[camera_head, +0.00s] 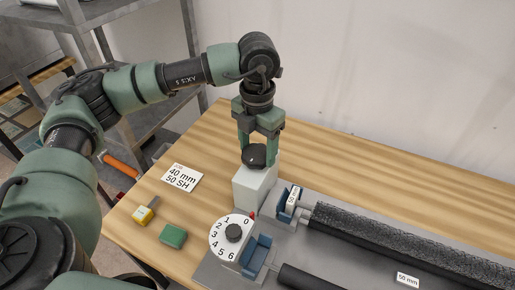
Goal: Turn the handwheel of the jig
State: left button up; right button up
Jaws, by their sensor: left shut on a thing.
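The jig's grey base plate (216,272) lies on the wooden table. A pale grey block (254,186) stands at its back left end, with a dark round handwheel (255,160) on top. My left gripper (258,146) comes down from above and is shut on the handwheel, its fingers pointing down on either side. A white dial (220,229) with numbers 0 to 6 and a dark centre knob lies in front of the block, with a small red mark near the 0. My right gripper is not in view.
Blue clamps (257,254) and a long dark textured bar (400,240) lie along the jig. A green block (173,236), a yellow item (143,215) and a "40 mm 50 SH" card (182,178) lie at left. The table behind the jig is clear.

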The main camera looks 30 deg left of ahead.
aim_at(258, 151)
pick_arm(q)
jog(key=o, duration=1.4)
jog(key=shift+r, duration=0.1)
notch_tip(258, 151, up, 8)
jog(key=shift+f+b, duration=0.15)
jog(key=shift+b, duration=0.6)
